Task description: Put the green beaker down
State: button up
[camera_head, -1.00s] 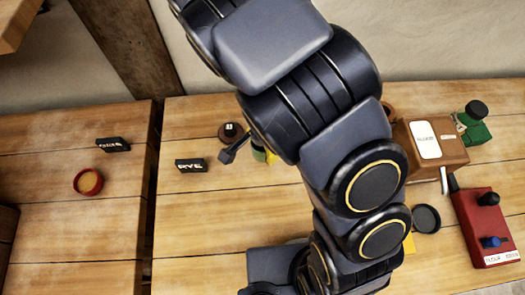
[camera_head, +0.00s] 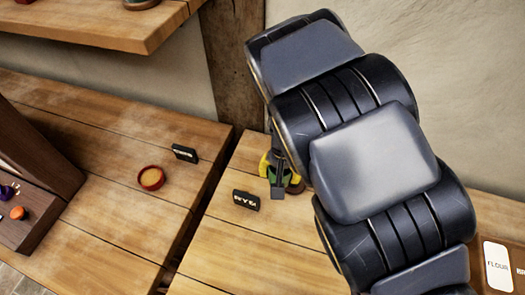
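My gripper (camera_head: 277,191) shows only in part, as a dark finger at the left edge of my arm, above the back of the middle table. Something green (camera_head: 290,171) with yellow beside it (camera_head: 264,164) shows right behind the finger; it may be the green beaker, but its shape is mostly hidden. The finger overlaps it in the picture, and I cannot see the other finger or whether they grip it. A brown round piece (camera_head: 296,186) shows just right of the finger, partly covered by my arm.
A black RYE sign (camera_head: 246,200) stands on the middle table (camera_head: 235,245). Across a gap, the left table holds another black sign (camera_head: 185,153) and a red-rimmed round dish (camera_head: 151,178). A shelf (camera_head: 110,30) hangs upper left. A FLOUR box (camera_head: 497,267) is at lower right.

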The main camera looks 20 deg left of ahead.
jog(key=w+a+r+n, duration=0.1)
jog(key=w+a+n, duration=0.1)
jog(key=n, duration=0.1)
send_over(261, 151)
jog(key=s, duration=0.1)
jog(key=shift+n, duration=0.3)
jog(key=f, duration=0.8)
jog(key=shift+d+f, duration=0.3)
jog(key=shift+f, duration=0.05)
jog(key=shift+w+a+f, duration=0.25)
jog(key=shift+w+f, duration=0.25)
jog(key=shift+f, duration=1.55)
jog(key=shift+f, duration=0.1)
jog(key=o, duration=1.2)
jog(key=shift+f, duration=0.1)
